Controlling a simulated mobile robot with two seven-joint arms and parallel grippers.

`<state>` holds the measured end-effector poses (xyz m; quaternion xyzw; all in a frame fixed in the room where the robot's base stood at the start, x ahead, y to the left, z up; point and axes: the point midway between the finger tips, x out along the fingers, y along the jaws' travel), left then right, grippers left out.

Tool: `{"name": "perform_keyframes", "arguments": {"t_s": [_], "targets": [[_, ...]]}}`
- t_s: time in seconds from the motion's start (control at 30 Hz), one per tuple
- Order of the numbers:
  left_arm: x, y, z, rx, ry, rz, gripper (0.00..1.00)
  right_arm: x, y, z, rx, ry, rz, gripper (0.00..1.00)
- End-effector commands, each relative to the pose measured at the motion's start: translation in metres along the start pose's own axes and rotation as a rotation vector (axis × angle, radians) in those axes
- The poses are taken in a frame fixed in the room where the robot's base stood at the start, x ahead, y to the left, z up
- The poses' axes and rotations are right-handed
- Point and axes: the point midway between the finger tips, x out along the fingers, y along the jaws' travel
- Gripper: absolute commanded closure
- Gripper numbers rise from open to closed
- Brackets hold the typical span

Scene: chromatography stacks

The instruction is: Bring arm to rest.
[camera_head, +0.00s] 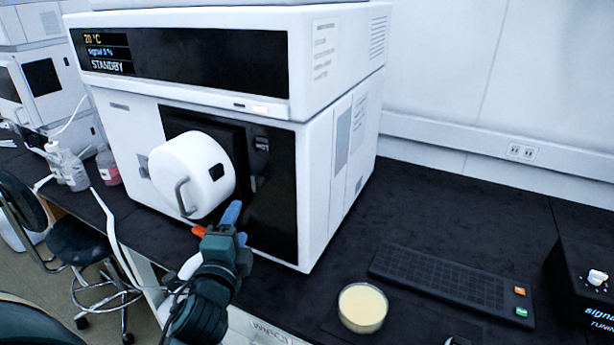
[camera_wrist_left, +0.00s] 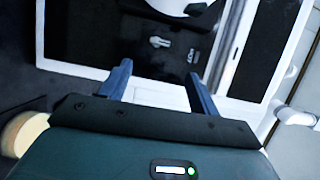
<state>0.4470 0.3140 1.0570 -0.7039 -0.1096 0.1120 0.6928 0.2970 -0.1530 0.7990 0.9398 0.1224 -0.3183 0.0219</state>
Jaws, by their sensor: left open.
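My left gripper (camera_head: 218,222) is in front of the lower front of a white chromatography instrument (camera_head: 335,150), just below its round white door (camera_head: 192,172) with a grey handle. In the left wrist view the two blue fingers (camera_wrist_left: 158,88) are apart with nothing between them. They point toward the instrument's front, which shows beyond them with its dark panel (camera_wrist_left: 150,45). In the head view I cannot tell whether the fingers touch the front. My right gripper is not in view.
On the black bench a dish with pale yellow contents (camera_head: 362,307) stands near the front edge, beside a dark keypad (camera_head: 452,287). A black box with a white knob (camera_head: 590,280) is at the right. Bottles (camera_head: 70,168) and a stool (camera_head: 80,243) are at the left.

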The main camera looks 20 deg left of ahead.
Motion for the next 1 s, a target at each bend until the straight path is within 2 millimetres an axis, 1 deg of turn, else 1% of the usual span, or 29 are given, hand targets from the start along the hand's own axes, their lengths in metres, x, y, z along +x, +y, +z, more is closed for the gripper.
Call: {"name": "perform_keyframes", "arguments": {"t_s": [0.07, 0.13, 0.17, 0.23, 0.27, 0.3, 0.37, 0.4, 0.47, 0.5, 0.57, 0.6, 0.63, 0.7, 0.8, 0.87, 1.0], "targets": [[0.0, 0.0, 0.0, -0.001, 0.0, 0.0, 0.38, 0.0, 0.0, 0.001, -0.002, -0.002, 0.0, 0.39], [-0.001, 0.005, -0.002, -0.017, 0.008, 0.013, 0.38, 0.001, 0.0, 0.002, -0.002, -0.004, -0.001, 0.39], [-0.002, 0.011, -0.004, -0.036, 0.016, 0.026, 0.38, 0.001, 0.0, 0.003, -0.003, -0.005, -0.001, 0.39], [-0.008, 0.032, -0.013, -0.114, 0.046, 0.083, 0.38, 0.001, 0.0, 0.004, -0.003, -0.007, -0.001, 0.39], [-0.012, 0.045, -0.017, -0.163, 0.061, 0.117, 0.38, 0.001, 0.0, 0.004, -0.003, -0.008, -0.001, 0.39], [-0.02, 0.066, -0.026, -0.245, 0.084, 0.174, 0.38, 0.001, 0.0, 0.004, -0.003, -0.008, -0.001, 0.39], [-0.036, 0.1, -0.039, -0.391, 0.111, 0.278, 0.38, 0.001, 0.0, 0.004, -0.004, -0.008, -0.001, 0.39], [-0.05, 0.124, -0.049, -0.499, 0.121, 0.354, 0.38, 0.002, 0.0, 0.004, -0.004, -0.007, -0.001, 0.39], [-0.073, 0.157, -0.061, -0.66, 0.12, 0.468, 0.38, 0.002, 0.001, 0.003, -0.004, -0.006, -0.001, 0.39], [-0.09, 0.177, -0.069, -0.764, 0.11, 0.543, 0.38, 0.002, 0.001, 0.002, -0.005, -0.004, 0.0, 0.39], [-0.115, 0.204, -0.079, -0.909, 0.082, 0.645, 0.38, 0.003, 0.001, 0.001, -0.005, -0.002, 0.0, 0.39], [-0.131, 0.218, -0.085, -0.995, 0.059, 0.706, 0.38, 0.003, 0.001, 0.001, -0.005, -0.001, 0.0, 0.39], [-0.142, 0.228, -0.088, -1.054, 0.039, 0.746, 0.38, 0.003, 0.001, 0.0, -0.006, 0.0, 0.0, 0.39], [-0.163, 0.244, -0.095, -1.166, -0.004, 0.822, 0.38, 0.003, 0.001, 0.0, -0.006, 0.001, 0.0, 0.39], [-0.183, 0.258, -0.101, -1.267, -0.051, 0.887, 0.38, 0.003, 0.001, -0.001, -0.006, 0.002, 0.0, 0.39], [-0.189, 0.262, -0.102, -1.295, -0.066, 0.905, 0.38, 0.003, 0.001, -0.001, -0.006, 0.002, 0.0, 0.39], [-0.189, 0.262, -0.102, -1.298, -0.067, 0.907, 0.38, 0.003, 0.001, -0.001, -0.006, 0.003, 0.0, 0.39]]}}
